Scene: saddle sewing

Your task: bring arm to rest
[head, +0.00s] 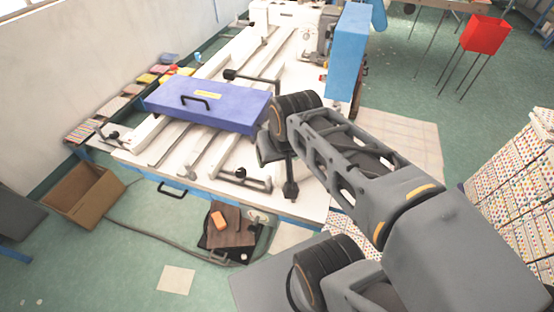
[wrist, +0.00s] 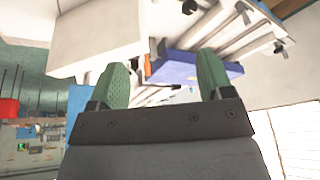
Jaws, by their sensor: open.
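My arm reaches up from the lower right in the head view and ends over the right part of the white machine table (head: 295,192). My gripper (wrist: 165,80) shows in the wrist view with its two green fingers spread wide and nothing between them. In the head view the gripper is mostly hidden by my own wrist links. A blue-purple lidded panel (head: 212,103) with a black handle lies on the table, left of my arm. It also shows behind the fingers in the wrist view (wrist: 178,64).
A blue upright cabinet (head: 347,50) and sewing machine (head: 313,37) stand at the table's back. A cardboard box (head: 80,195) sits on the floor at left. A red bin (head: 484,34) is at the far right. Stacked patterned boxes (head: 520,165) stand at right. Green floor is open beyond.

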